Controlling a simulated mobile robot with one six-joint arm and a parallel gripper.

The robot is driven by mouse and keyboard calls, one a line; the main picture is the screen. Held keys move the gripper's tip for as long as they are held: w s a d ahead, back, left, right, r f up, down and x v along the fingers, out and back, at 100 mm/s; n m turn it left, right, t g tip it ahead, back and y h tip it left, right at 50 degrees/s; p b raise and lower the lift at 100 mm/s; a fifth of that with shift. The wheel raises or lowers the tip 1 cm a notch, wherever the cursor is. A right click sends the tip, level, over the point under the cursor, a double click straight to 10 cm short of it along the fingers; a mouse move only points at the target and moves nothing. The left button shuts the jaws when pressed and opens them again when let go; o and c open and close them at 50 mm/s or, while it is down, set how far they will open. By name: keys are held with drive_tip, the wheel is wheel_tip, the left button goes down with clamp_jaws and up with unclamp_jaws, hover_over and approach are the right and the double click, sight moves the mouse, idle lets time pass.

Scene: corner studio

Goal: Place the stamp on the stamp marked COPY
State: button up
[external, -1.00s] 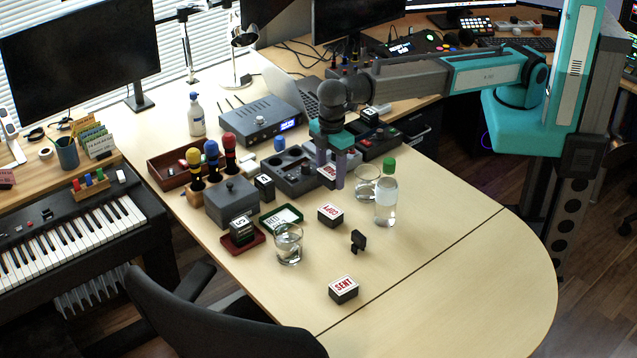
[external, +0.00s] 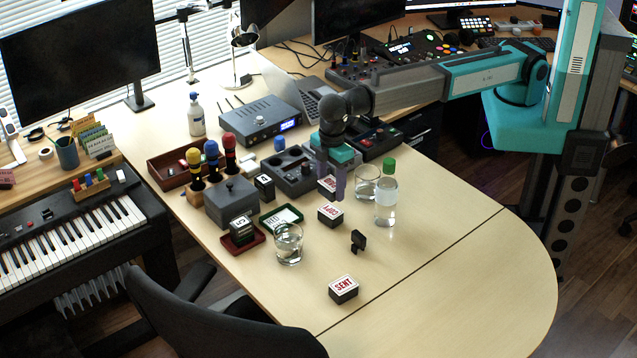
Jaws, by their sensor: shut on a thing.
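The stamp marked COPY (external: 330,212), a dark block with a white top and red lettering, lies on the table near the middle. My gripper (external: 331,188) points down just behind it, its purple fingers shut on another dark stamp with a white, red-lettered top (external: 326,184). The fingers partly hide the held stamp and its word cannot be read. In this view the held stamp appears just above and behind the COPY stamp; I cannot tell the exact gap.
A glass (external: 367,183) and a clear bottle (external: 386,203) stand close to the right. A small black object (external: 358,240) and a SENT stamp (external: 343,289) lie in front. Another glass (external: 289,243) and a green-rimmed tray (external: 281,219) are left. The table's right side is clear.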

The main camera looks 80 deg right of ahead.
sight(331, 210)
drive_tip(key=shift+f, duration=0.75)
drive_tip(key=shift+f, duration=0.1)
drive_tip(key=shift+f+p, duration=0.5)
drive_tip(key=shift+f, duration=1.3)
drive_tip(key=shift+f, duration=0.1)
drive_tip(key=o, duration=1)
drive_tip(key=shift+o, duration=0.2)
drive_tip(key=shift+r, duration=0.25)
drive_tip(key=shift+r+b, duration=1.35)
drive_tip(key=shift+r, duration=4.55)
drive_tip(key=shift+f, duration=0.25)
